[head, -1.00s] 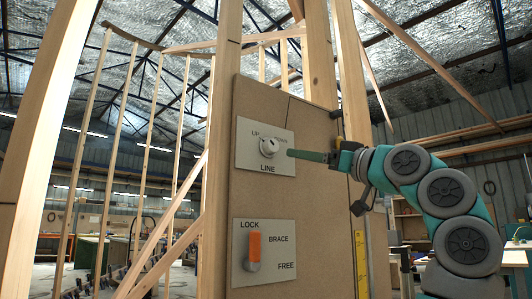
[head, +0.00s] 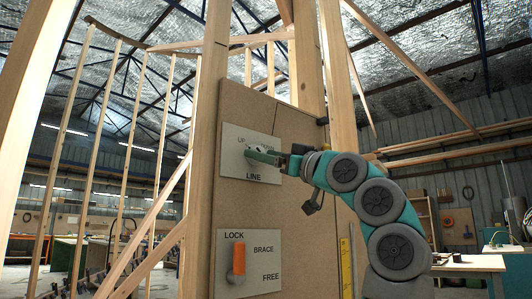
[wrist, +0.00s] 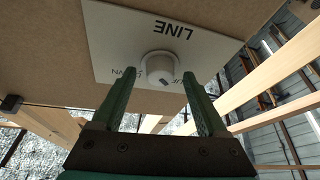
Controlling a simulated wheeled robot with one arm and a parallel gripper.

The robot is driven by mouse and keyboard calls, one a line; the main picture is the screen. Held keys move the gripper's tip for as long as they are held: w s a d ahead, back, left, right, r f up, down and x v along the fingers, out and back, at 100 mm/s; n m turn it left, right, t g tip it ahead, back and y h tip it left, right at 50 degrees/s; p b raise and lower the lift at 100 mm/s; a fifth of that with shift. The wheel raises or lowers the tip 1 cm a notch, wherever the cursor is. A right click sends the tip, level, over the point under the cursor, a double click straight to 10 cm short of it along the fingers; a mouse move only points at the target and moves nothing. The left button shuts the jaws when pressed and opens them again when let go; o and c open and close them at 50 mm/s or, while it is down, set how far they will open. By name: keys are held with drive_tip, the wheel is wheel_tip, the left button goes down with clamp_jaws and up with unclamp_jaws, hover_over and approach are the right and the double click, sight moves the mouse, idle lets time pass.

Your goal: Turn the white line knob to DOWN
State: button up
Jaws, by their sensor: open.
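The white line knob (wrist: 158,66) is round and sits on a pale plate (wrist: 108,38) marked LINE, UP and DOWN. In the wrist view, upside down, a small dark mark shows on the knob's lower edge, on the side of the UP and DOWN words. I cannot tell exactly which word it points at. My gripper (wrist: 158,72) is open, with one green finger on each side of the knob. I cannot tell whether either finger touches it. In the head view my gripper (head: 263,156) partly hides the knob (head: 251,149) and the lettering.
Below on the same brown board (head: 290,207) is a second plate (head: 260,282) marked LOCK, BRACE and FREE, with an orange-handled lever (head: 239,257) upright towards LOCK. Timber posts (head: 206,120) stand beside the board. A yellow strip (head: 347,268) is at the lower right.

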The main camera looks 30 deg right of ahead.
clamp_jaws()
idle(0.7)
